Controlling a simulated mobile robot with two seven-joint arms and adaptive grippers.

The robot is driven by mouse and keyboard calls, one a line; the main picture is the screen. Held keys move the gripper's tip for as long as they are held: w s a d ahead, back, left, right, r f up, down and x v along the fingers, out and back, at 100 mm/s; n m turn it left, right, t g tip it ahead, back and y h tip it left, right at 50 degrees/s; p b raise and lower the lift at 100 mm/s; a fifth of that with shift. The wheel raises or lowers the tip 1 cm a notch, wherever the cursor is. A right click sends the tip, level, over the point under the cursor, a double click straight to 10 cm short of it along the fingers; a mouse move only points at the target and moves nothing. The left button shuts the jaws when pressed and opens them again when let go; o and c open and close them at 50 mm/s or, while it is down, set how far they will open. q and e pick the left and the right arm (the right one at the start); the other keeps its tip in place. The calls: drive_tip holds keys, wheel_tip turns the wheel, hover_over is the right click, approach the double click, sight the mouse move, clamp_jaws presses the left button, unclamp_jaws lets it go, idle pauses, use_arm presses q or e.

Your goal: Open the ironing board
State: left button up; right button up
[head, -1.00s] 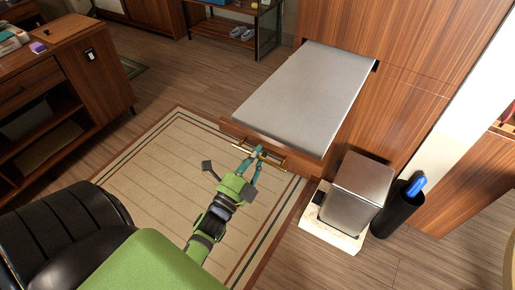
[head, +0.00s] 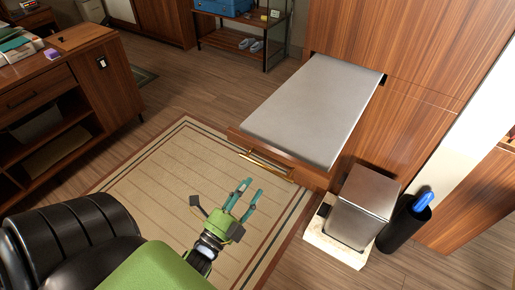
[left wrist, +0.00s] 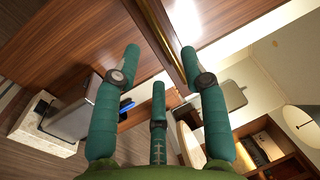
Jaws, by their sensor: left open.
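The ironing board (head: 315,108) is a grey padded top that lies flat, extended out of the wooden cabinet wall. Its wooden front panel (head: 310,177) carries a brass bar handle (head: 265,166). My left gripper (head: 245,190) has teal fingers, spread open and empty, a little in front of and below the handle, apart from it. In the left wrist view, the open fingers (left wrist: 160,58) point toward the front panel (left wrist: 80,35) and the brass handle (left wrist: 158,30), which shows near the top between the fingertips. My right gripper is not in view.
A metal bin (head: 361,205) stands right of the board, with a black cylinder (head: 404,224) holding something blue beside it. A striped rug (head: 160,180) covers the floor in front. A wooden desk (head: 70,85) is at left. The floor left of the board is clear.

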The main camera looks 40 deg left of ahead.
use_arm(q)
drive_tip(key=shift+v, duration=2.35)
drive_tip(key=s+d+f+n+g, duration=0.2)
drive_tip(key=f+n+g, duration=0.1)
drive_tip(key=f, duration=0.7)
drive_tip(key=s+d+f+n+g+h, duration=0.1)
drive_tip(key=d+f+n+g, duration=0.25)
drive_tip(key=f, duration=0.65)
drive_tip(key=s+d+f+n+g, duration=0.1)
drive_tip(key=s+f+n+g, duration=0.2)
drive_tip(key=f, duration=0.7)
drive_tip(key=s+f+n+g, duration=0.2)
drive_tip(key=s+f+g, duration=0.3)
drive_tip(key=s, duration=0.4)
drive_tip(key=s+f+n+g, duration=0.3)
drive_tip(key=s+f+g, duration=0.2)
drive_tip(key=s+f, duration=0.3)
drive_tip(key=shift+s+a, duration=0.45)
drive_tip(key=shift+s, duration=0.35)
